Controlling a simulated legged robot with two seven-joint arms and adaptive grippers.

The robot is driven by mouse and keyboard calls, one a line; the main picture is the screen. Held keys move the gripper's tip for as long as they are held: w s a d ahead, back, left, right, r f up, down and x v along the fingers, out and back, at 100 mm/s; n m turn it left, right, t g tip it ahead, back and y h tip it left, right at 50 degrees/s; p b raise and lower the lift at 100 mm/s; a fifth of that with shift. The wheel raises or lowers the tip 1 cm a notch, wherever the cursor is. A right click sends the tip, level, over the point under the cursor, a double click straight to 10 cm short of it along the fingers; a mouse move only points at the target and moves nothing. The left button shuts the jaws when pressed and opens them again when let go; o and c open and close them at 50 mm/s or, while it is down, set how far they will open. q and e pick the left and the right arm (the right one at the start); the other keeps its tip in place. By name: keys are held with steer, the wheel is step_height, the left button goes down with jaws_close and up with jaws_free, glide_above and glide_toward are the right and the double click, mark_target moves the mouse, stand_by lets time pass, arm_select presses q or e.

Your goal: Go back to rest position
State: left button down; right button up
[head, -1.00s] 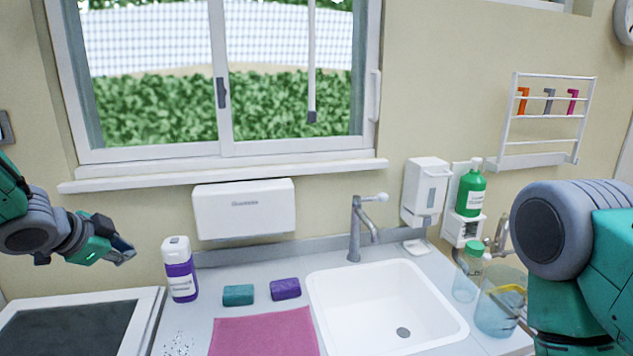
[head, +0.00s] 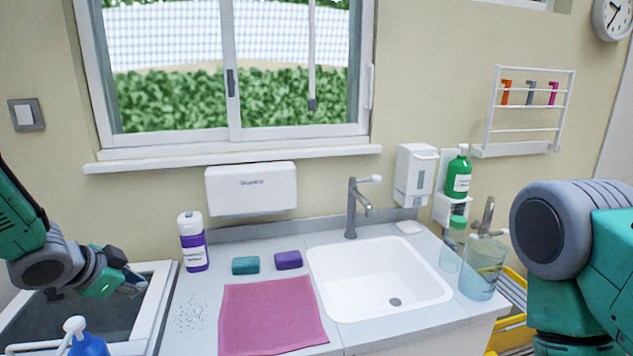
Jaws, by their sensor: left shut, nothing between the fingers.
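My left gripper (head: 133,284) is at the left, above the dark panel of the white-framed unit (head: 163,292). It is shut and empty, with its fingers pointing right. It is apart from the purple-and-white bottle (head: 193,250) to its right. My right arm fills the right edge of the view, and its gripper is out of view.
A pink cloth (head: 270,315), a teal block (head: 245,265) and a purple block (head: 288,260) lie on the counter left of the sink (head: 380,280). A clear container (head: 482,272) stands right of it. A blue pump bottle (head: 86,340) is at lower left.

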arm_select(q)
steer(key=s+d+f+n+g+b, duration=0.2)
steer(key=s+d+f+b, duration=0.1)
steer(key=s+f, duration=0.65)
steer(key=s+d+f+n+g+b, duration=0.1)
steer(key=s+d+f+n+b, duration=0.35)
steer(key=f, duration=0.85)
steer(key=s+f+n+g+y+b, duration=0.1)
steer(key=s+f+g, duration=0.1)
steer(key=s+f, duration=0.5)
steer(key=s+f+n+g+y+b, duration=0.1)
steer(key=s+f, duration=0.6)
steer(key=s, duration=0.9)
steer(key=shift+a+f+n+g+b, duration=0.25)
steer(key=shift+n+g+b, duration=0.2)
steer(key=shift+g+b, duration=0.3)
